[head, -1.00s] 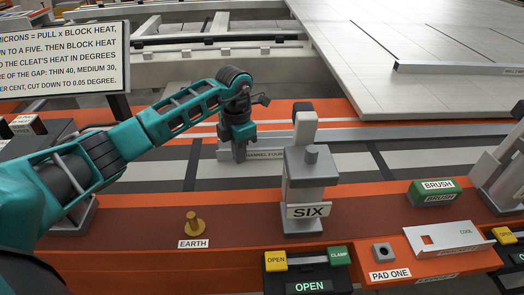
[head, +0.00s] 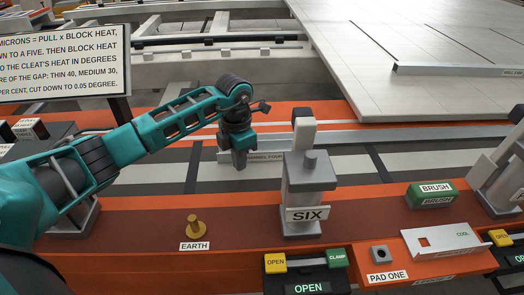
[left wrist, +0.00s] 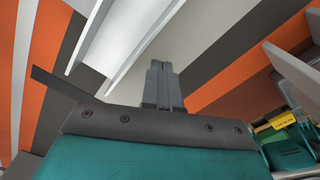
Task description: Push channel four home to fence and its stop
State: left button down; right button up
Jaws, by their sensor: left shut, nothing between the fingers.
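Channel four (head: 265,157) is a short, pale grey channel with a name label. It lies across the striped bed in the head view, in front of the long grey fence rail (head: 350,136). My left gripper (head: 239,165) points down at the channel's near side, shut and empty, hiding part of it. In the left wrist view the closed fingertips (left wrist: 158,66) show over a beige strip, beside a long pale channel (left wrist: 128,42). I cannot tell whether the fingers touch it. The stop cannot be made out. My right gripper is not in view.
A grey clamp post labelled SIX (head: 309,185) stands just right of my gripper and hides the bed behind it. A brass EARTH peg (head: 194,226), a green brush (head: 432,194) and PAD ONE (head: 380,256) sit along the front beam. A large pale panel (head: 420,50) lies behind.

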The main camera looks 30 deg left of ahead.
pick_arm(q)
notch_tip(320, 180, up, 8)
jog(key=p, duration=0.6)
dwell(0.7)
